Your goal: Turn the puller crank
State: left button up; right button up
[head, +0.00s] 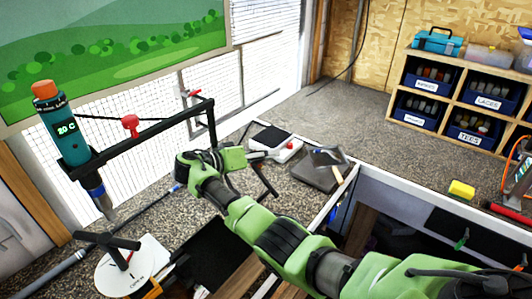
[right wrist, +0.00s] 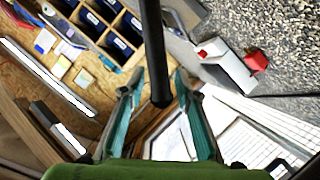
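The puller crank appears to be the thin black bent rod (head: 266,181) beside my right gripper in the head view. In the right wrist view a black rod (right wrist: 154,45) comes down from the top, and its rounded end lies between the fingers. My right gripper (head: 257,156) is over the bench. Its teal fingers (right wrist: 158,88) are apart on either side of the rod, with gaps showing; I see no clear contact. The lower part of the crank and its mount are partly hidden by my right arm in the head view. My left gripper is not in view.
A white and red device (head: 275,142) and a grey metal block (head: 322,170) stand close to the right gripper. A black frame (head: 140,133) with a teal canister (head: 60,130) is at left. Labelled bins (head: 425,78) fill the right shelf.

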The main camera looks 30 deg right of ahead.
grip_shut()
jog(key=shift+s+d+r+m, duration=0.1)
jog(key=shift+s+r+m, duration=0.2)
jog(key=shift+m, duration=0.1)
jog(key=shift+s+d+r+m+t+y+b, duration=0.25)
jog(key=shift+s+r+m+t+y+b, duration=0.15)
jog(key=shift+s+m, duration=0.2)
jog(key=shift+s+d+r+m+t+y+b, duration=0.2)
jog(key=shift+s+d+r+m+t+b, duration=0.1)
jog(key=shift+s+m+t+b, duration=0.35)
jog(key=shift+s+d+r+m+t+y+b, duration=0.2)
jog(key=shift+s+r+m+t+y+b, duration=0.2)
jog(key=shift+m, duration=0.35)
jog(key=shift+s, duration=0.1)
